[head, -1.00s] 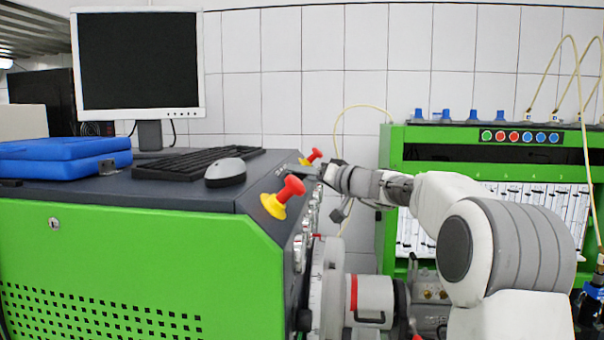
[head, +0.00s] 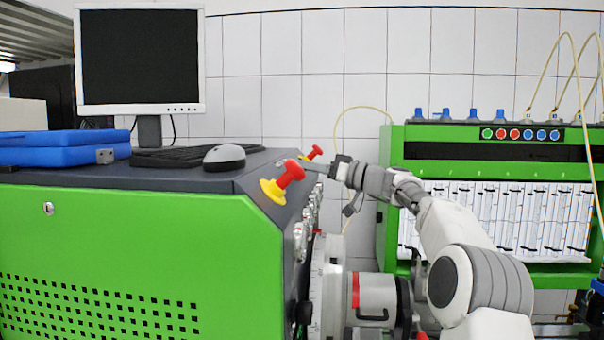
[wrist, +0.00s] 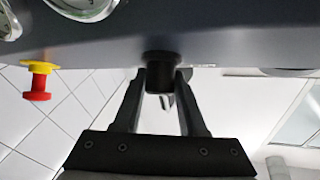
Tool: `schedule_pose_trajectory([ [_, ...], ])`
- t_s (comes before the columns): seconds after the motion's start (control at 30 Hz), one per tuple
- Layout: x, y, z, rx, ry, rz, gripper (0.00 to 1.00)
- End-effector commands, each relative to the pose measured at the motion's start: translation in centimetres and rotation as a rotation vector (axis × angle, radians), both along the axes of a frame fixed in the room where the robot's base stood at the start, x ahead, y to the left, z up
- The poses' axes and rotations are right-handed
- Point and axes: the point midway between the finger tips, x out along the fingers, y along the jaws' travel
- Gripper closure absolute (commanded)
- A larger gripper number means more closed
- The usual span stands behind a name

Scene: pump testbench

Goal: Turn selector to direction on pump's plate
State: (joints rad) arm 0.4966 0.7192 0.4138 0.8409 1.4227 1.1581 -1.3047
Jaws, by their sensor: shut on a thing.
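The selector is a short black round knob (wrist: 161,72) on the dark sloped panel (wrist: 235,42) of the green test bench, seen in the wrist view. My gripper (wrist: 162,82) has its two dark fingers on either side of the knob, shut on it. In the head view, my gripper (head: 318,167) reaches leftward to the bench's upper right edge. There the knob and fingertips are too small or hidden to make out. I cannot make out direction markings around the knob.
A red-and-yellow emergency button (head: 283,182) sits on the near bench corner; another (head: 312,153) is just beyond my gripper. Gauges (wrist: 85,5) line the panel. A mouse (head: 224,157) and keyboard (head: 175,157) lie on top. A green rack (head: 392,200) stands behind my arm.

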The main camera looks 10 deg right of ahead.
Motion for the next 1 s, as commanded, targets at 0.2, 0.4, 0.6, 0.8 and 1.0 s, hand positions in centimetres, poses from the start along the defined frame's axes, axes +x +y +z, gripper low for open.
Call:
schedule_pose_trajectory([
  [0.2, 0.15, -0.11, 0.43, -0.031, -0.096, 0.106, 1.0],
  [0.4, 0.17, -0.11, 0.5, -0.054, -0.162, 0.176, 1.0],
  [0.6, 0.14, -0.07, 0.4, -0.07, -0.212, 0.227, 1.0],
  [0.8, 0.12, -0.03, 0.19, -0.08, -0.24, 0.256, 1.0],
  [1.0, 0.1, -0.06, 0.05, -0.084, -0.251, 0.266, 1.0],
])
